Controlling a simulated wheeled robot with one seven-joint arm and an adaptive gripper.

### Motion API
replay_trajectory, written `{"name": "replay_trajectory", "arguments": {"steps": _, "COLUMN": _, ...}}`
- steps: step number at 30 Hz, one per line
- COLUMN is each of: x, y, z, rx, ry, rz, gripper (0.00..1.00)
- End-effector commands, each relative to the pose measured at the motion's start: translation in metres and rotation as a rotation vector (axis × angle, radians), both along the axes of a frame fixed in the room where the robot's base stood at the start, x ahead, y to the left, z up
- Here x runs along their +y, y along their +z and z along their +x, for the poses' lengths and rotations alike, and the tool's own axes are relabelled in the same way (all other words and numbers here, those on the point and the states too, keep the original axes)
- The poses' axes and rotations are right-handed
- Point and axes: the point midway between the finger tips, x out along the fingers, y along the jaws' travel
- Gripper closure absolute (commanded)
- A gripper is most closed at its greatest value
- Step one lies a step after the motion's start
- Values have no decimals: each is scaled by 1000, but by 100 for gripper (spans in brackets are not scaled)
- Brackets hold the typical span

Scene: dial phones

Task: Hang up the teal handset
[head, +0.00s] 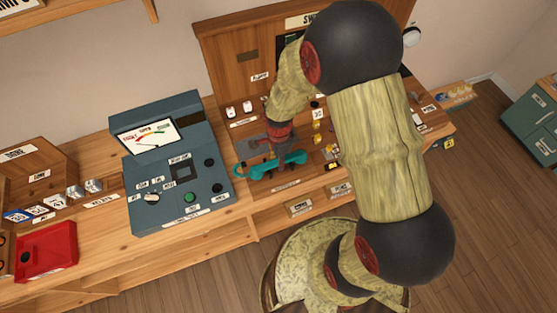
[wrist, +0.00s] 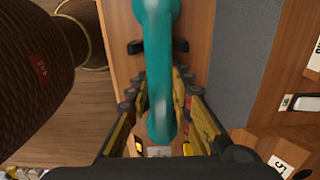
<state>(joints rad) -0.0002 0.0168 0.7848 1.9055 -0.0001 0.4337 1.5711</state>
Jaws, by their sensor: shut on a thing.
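The teal handset (head: 262,169) is at the front of the wooden switchboard desk, in the middle of the head view. In the wrist view the teal handset (wrist: 157,40) runs from the top edge down between my fingers. My gripper (wrist: 162,82) is shut on its grip, with one finger on each side. Two black prongs (wrist: 136,47) stick out to either side of the handset, over the wooden surface. I cannot tell whether the handset touches them or hangs just above. In the head view my gripper (head: 283,150) comes down from above and is partly hidden.
A blue-grey meter console (head: 175,190) stands left of the handset. A red box (head: 47,252) is at the far left. A grey panel (wrist: 238,60) lies right of the handset in the wrist view. Small labelled switches crowd the desk. My arm hides much of its right side.

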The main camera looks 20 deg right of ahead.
Motion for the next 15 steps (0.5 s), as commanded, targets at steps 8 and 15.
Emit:
{"name": "replay_trajectory", "arguments": {"steps": 8, "x": 0, "y": -5, "z": 0, "rx": 0, "ry": 0, "rz": 0, "gripper": 100}}
{"name": "replay_trajectory", "arguments": {"steps": 15, "x": 0, "y": -5, "z": 0, "rx": 0, "ry": 0, "rz": 0, "gripper": 70}}
